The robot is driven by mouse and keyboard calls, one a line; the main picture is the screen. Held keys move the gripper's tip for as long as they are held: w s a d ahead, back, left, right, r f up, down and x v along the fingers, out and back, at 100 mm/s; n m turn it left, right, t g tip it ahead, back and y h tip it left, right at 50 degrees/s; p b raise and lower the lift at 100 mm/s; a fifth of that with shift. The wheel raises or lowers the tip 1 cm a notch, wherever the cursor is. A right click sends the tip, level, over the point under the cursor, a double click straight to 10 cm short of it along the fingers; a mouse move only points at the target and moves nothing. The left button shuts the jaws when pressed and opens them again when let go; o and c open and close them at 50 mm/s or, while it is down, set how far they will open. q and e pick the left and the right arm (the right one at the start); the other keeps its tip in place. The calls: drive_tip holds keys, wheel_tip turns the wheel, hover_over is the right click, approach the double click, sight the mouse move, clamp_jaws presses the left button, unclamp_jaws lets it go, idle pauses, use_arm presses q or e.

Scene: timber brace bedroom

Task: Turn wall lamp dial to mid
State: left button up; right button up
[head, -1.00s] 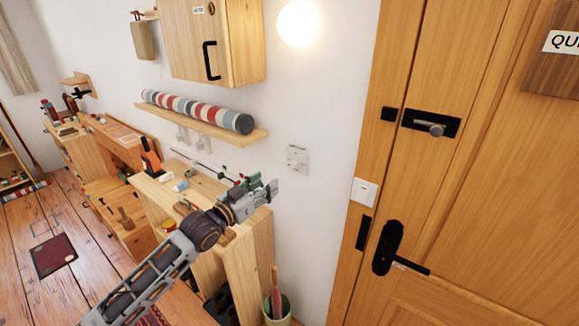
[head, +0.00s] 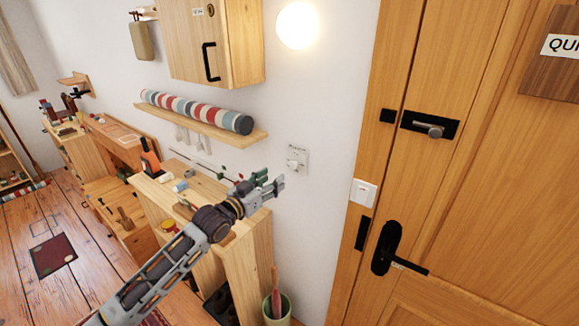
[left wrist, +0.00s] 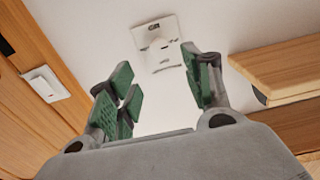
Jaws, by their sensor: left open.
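The wall lamp dial (head: 293,163) is a pale knob on a square white plate on the wall, left of the door and below the glowing round lamp (head: 297,26). In the left wrist view the dial plate (left wrist: 157,61) is ahead, beyond the gap between the fingers. I cannot read the dial's setting. My left gripper (head: 276,187) is open and empty, a little left of and below the dial, and apart from it. Its green-padded fingers (left wrist: 161,93) are spread in the left wrist view. My right gripper is not in view.
A white rocker switch (head: 364,193) is right of the dial, beside the wooden door (head: 500,200) with its black handle (head: 388,250). A shelf with a striped roll (head: 197,109) is above left. A wooden cabinet (head: 245,240) is below my left gripper; the wall around the dial is clear.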

sight(291, 165)
use_arm(q)
drive_tip(key=shift+p+x, duration=0.9)
drive_tip(key=shift+x, duration=4.3)
drive_tip(key=shift+c, duration=0.4)
drive_tip(key=c, duration=0.9)
